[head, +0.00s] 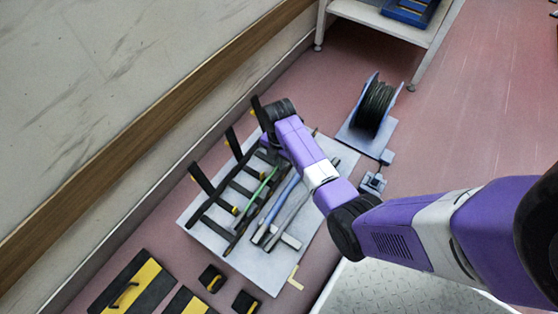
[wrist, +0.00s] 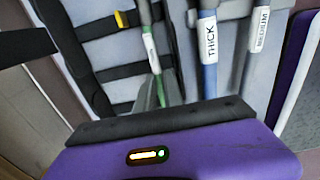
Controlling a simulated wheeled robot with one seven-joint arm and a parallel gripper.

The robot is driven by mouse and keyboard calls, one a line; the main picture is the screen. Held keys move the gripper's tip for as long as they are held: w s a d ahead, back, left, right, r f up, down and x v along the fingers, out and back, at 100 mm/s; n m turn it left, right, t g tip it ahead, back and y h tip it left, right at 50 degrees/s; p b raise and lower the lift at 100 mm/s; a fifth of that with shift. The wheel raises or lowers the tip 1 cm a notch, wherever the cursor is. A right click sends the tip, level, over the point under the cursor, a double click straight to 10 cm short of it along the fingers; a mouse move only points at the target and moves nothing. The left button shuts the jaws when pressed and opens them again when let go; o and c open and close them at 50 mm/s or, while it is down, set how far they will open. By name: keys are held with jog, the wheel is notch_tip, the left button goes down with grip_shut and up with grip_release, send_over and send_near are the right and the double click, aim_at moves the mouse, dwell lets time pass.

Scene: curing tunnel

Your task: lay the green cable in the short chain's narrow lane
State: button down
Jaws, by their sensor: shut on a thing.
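The green cable (head: 257,190) lies slantwise on a pale grey board (head: 262,277) in the head view, beside a black ladder-like chain frame (head: 208,205). Its upper end runs under my arm. In the wrist view the green cable (wrist: 160,92), with a white label, runs down behind my gripper's dark edge. The chain's rails and crossbars (wrist: 118,72) show left of the cable. I cannot tell the narrow lane apart.
A blue cable labelled THICK (wrist: 208,45) and a grey cable labelled MEDIUM (wrist: 256,40) lie right of the green one. Black bars (head: 200,178) stand up along the chain's left side.

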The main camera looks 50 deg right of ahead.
jog(key=c, duration=1.7)
grip_release()
jog(key=shift+c, duration=0.2)
